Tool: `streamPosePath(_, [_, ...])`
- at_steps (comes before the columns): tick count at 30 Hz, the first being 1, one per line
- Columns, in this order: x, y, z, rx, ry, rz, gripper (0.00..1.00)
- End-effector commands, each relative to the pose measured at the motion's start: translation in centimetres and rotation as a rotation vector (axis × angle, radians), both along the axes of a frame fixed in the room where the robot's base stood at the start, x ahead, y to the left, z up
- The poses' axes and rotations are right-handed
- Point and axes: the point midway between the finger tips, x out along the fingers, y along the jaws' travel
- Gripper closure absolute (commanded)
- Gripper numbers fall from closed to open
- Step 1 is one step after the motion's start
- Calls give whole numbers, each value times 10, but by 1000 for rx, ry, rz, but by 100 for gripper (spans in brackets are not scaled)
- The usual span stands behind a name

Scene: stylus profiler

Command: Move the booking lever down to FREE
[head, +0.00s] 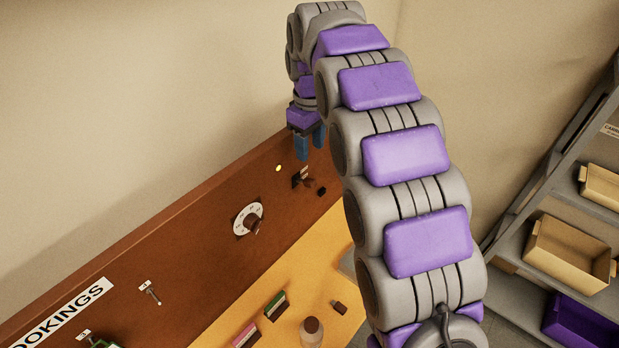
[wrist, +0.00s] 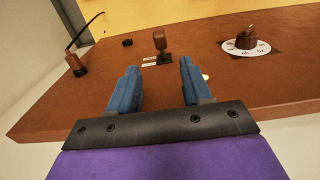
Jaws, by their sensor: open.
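The booking lever (wrist: 160,40) shows in the wrist view as a brown knob on a short stem, on a dark base with small white labels whose words are too small to read. In the head view the lever (head: 307,181) is small, on the brown panel just below my gripper (head: 308,146). My gripper is open, with two blue fingers and nothing between them. In the wrist view the gripper (wrist: 159,68) points toward the lever, which appears beyond and between the fingertips. They look apart from it. Which labelled position the lever is in, I cannot tell.
A white-faced dial (head: 246,217) with a brown knob and a lit yellow lamp (head: 278,168) are on the panel near the lever. A small black block (wrist: 127,42) and a brown post with a thin black rod (wrist: 79,65) stand nearby. Shelves with bins (head: 570,254) are at right.

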Motion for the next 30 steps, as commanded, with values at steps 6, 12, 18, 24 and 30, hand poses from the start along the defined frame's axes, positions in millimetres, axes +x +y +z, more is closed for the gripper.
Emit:
streamPosePath(6, [-1, 1, -46, -2, 4, 0, 51])
streamPosePath(12, [-1, 2, -82, -3, 3, 0, 51])
streamPosePath(18, [-1, 1, -104, -2, 2, 0, 51])
streamPosePath(24, [0, 1, -110, -1, 1, 0, 51])
streamPosePath(30, [0, 1, -110, -1, 1, 0, 51])
